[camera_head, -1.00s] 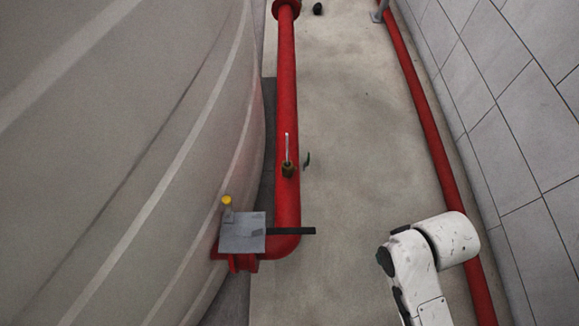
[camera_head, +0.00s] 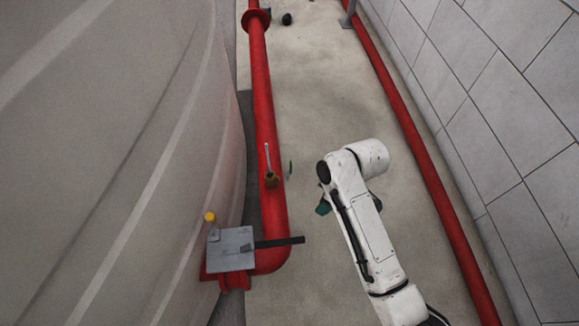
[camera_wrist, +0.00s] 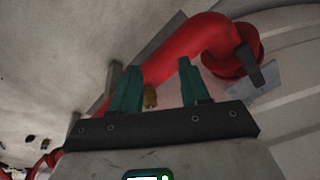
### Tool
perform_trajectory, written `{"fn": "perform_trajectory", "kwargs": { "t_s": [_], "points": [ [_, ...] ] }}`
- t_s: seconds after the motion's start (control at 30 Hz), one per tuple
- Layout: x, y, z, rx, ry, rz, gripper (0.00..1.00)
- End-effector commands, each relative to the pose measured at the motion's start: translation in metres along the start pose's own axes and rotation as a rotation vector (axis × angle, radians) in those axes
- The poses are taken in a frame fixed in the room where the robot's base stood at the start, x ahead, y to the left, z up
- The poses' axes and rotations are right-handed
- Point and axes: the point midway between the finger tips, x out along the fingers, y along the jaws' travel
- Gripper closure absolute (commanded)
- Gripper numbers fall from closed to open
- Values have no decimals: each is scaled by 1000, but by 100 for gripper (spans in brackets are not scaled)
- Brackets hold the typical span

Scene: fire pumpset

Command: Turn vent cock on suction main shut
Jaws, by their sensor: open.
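The vent cock (camera_head: 271,180) is a small brass fitting on top of the red suction main (camera_head: 262,110). Its thin pale lever (camera_head: 267,156) points up the picture, roughly along the pipe. My gripper (camera_head: 323,207) shows as a green fingertip at the end of the white arm, right of the pipe and apart from the cock. In the wrist view my gripper (camera_wrist: 158,63) has its two green fingers spread with nothing held. The brass cock (camera_wrist: 150,97) shows beyond them, in the gap beside the left finger. Its lever is not clear there.
A large grey tank (camera_head: 110,160) stands left. Another red pipe (camera_head: 420,160) runs along the tiled wall. Bare floor lies between the pipes.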

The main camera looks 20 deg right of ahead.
Motion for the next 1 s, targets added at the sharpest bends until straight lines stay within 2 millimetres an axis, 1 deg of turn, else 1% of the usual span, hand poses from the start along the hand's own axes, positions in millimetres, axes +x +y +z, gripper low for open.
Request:
{"fn": "perform_trajectory", "kwargs": {
  "t_s": [0.03, 0.1, 0.2, 0.3, 0.4, 0.57, 0.67, 0.77, 1.0],
  "points": [
    [2, 18, -22, -78, 19, -12, 54],
    [3, 36, -47, -192, 43, -34, 54],
    [-1, 62, -78, -345, 73, -55, 54],
    [-8, 82, -101, -468, 99, -69, 54],
    [-15, 96, -116, -555, 117, -75, 54],
    [-18, 105, -125, -615, 130, -81, 54],
    [-12, 105, -127, -622, 132, -81, 54],
    [3, 103, -127, -621, 130, -83, 54],
    [47, 98, -132, -620, 130, -82, 54]
  ]
}}
